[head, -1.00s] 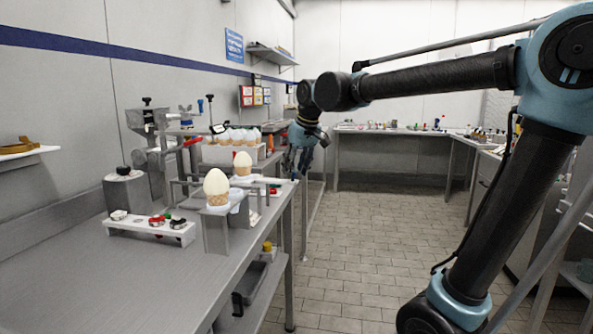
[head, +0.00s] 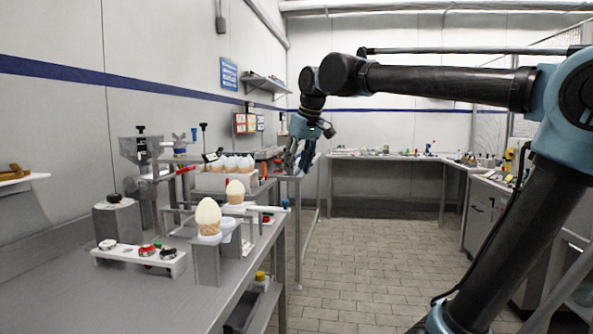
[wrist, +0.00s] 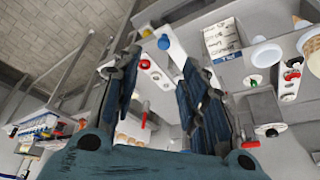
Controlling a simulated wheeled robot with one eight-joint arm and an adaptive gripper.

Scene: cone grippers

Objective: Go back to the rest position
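My gripper (head: 296,160) hangs at the end of my raised arm, beyond the right edge of the steel workbench (head: 215,292) in the head view. It points downward, apart from the bench and the things on it. In the wrist view, its two dark blue ribbed fingers (wrist: 160,98) stand well apart. Nothing is held between them; the bench and small parts show through the gap.
Two filled cones, a near one (head: 208,217) and a farther one (head: 236,191), stand upright in holders. A white rack (head: 225,178) holds several more. A button panel (head: 140,257) lies left. The tiled floor (head: 360,240) is clear.

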